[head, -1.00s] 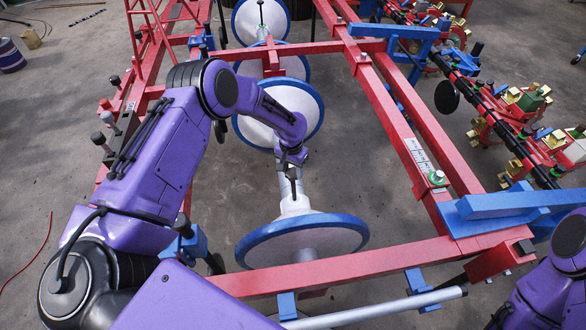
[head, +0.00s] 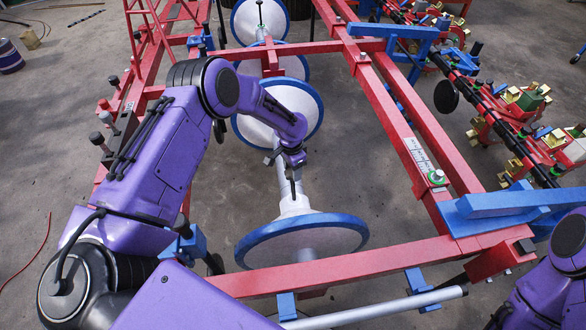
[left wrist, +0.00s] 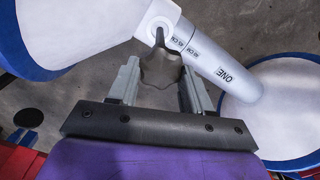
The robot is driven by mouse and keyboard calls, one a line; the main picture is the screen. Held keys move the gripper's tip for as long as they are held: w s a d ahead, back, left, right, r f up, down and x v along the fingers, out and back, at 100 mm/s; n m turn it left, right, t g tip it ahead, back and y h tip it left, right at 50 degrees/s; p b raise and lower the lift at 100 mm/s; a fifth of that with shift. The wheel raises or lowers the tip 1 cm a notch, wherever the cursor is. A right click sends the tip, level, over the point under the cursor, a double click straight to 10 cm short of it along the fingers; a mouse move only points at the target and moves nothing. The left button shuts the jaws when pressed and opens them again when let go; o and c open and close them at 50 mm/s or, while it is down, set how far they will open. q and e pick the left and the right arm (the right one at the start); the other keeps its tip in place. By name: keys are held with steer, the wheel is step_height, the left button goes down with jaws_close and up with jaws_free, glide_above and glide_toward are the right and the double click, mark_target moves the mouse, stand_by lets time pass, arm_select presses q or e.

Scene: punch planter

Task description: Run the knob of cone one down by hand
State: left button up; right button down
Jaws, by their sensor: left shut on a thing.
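The knob (left wrist: 161,68) of cone one is a dark, lobed star shape on a stem at the white collar of the tube. The white tube (left wrist: 215,68) carries the word ONE and centimetre marks. My left gripper (left wrist: 160,88) has a finger on each side of the knob and is shut on it. In the head view the left gripper (head: 292,184) is above the white neck of the near blue-rimmed cone (head: 300,240); the knob is hidden or too small there. The far blue-rimmed cone (head: 255,131) is at the tube's other end. The right gripper is out of frame.
Red frame beams (head: 400,150) run right of the tube, and a red cross beam (head: 340,268) crosses in front of the near cone. Blue brackets (head: 500,205) stand at the right. Bare concrete floor (head: 375,190) lies between tube and beams.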

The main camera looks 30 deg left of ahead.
arm_select(q)
steer(key=o, duration=1)
steer(key=shift+o, duration=0.2)
step_height(320, 180, up, 11)
steer(key=shift+a+f+p, duration=0.2)
steer(key=shift+p, duration=0.2)
step_height(320, 180, up, 10)
steer(key=p, duration=0.1)
steer(key=shift+a+r, duration=0.15)
steer(key=shift+r, duration=0.1)
